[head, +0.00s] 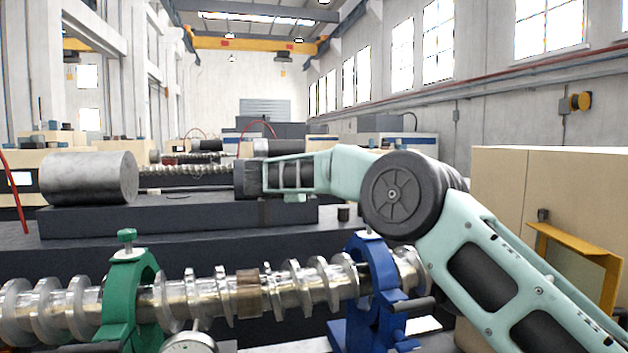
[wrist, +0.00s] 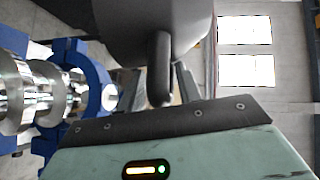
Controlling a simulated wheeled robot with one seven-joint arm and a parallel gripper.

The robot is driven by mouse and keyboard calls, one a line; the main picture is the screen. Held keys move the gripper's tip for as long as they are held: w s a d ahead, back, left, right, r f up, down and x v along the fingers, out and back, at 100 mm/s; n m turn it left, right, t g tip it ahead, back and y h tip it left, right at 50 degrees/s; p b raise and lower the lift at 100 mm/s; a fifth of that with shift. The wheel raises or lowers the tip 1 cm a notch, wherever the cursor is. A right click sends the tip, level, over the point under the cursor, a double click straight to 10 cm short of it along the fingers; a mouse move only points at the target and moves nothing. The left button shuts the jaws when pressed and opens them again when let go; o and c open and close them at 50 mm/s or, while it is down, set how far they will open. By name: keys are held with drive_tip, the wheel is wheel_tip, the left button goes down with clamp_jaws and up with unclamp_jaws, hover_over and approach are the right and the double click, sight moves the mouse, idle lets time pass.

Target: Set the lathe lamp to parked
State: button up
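I cannot pick out the lathe lamp with certainty in either view. In the wrist view, a dark rounded body (wrist: 125,28) fills the upper middle, and a short black bar (wrist: 160,65) hangs from it; I cannot tell whether this is the lamp. My gripper (wrist: 160,90) is in the wrist view, behind my mint wrist housing. A grey finger-like plate shows just right of the bar, and its contact with the bar is unclear. In the head view, my mint arm bends over the bench from the lower right, its end pointing left.
A shiny screw shaft (head: 210,299) lies across the front, in a green clamp ring (head: 146,280) and a blue one (head: 378,285). The blue ring also shows in the wrist view (wrist: 106,95). A beige cabinet (head: 515,185) stands right.

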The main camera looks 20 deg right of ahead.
drive_tip(key=shift+r, duration=0.15)
idle(0.3)
drive_tip(key=b+v, duration=0.7)
drive_tip(key=v, duration=1)
drive_tip(key=shift+a, duration=0.2)
drive_tip(key=shift+s, duration=0.1)
